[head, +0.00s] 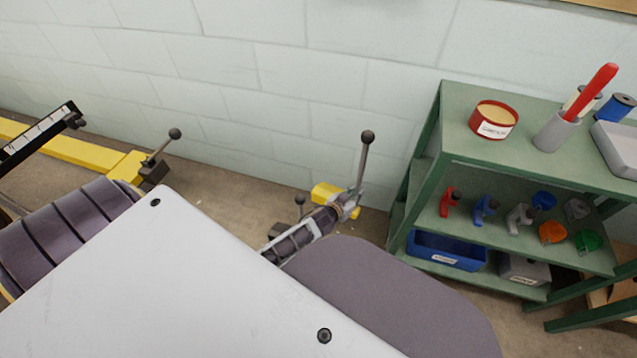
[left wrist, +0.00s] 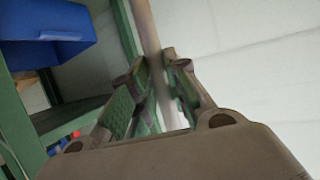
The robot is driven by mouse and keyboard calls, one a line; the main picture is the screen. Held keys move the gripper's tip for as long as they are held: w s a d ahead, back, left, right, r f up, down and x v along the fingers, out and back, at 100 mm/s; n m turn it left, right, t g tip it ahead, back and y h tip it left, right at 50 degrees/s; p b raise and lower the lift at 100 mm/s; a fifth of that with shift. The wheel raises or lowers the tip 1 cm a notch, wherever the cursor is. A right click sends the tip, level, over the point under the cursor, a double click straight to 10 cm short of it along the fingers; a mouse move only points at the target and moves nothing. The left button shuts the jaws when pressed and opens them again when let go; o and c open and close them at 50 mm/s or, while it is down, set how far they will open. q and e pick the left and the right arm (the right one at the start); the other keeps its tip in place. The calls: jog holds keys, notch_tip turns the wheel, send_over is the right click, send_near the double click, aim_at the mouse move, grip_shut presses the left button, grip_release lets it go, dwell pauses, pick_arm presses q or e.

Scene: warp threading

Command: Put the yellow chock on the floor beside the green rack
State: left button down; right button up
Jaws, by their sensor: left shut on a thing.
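The yellow chock (head: 325,192) shows in the head view near the foot of the wall, just left of the green rack (head: 425,175), partly hidden by my left gripper (head: 348,205). A grey rod with a dark knob (head: 367,137) stands up from it, tilted slightly. My left gripper is shut on this rod. In the left wrist view the rod (left wrist: 145,25) passes between the closed fingers (left wrist: 163,75), and the chock's body is out of that picture. I cannot tell whether the chock touches the floor. My right gripper is not in view.
The rack holds a red tin (head: 494,120), a grey cup (head: 556,132), a blue bin (head: 447,250) and several small coloured parts. A yellow beam (head: 75,150) lies at left. Bare floor (head: 230,195) shows along the wall.

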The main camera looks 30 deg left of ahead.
pick_arm(q)
jog(key=s+d+f+m+h, duration=0.1)
jog(key=s+d+f, duration=0.2)
jog(key=s+f, duration=0.2)
jog(key=s+d+f+m+h, duration=0.1)
jog(key=s+d+f, duration=0.3)
jog(key=f, duration=0.7)
jog(key=shift+s+f+m+g+h+b, duration=0.15)
jog(key=shift+s+m+g+h+b, duration=0.15)
jog(key=shift+s+h, duration=0.25)
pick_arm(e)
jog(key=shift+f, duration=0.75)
pick_arm(q)
jog(key=shift+d+f, duration=0.1)
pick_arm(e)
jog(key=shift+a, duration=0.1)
pick_arm(q)
notch_tip(320, 180, down, 6)
jog(key=b, duration=0.4)
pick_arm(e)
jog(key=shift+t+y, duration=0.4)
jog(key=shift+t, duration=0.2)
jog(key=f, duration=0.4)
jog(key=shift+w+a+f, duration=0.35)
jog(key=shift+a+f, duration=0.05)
pick_arm(q)
jog(key=shift+f+b, duration=0.15)
jog(key=shift+b, duration=0.15)
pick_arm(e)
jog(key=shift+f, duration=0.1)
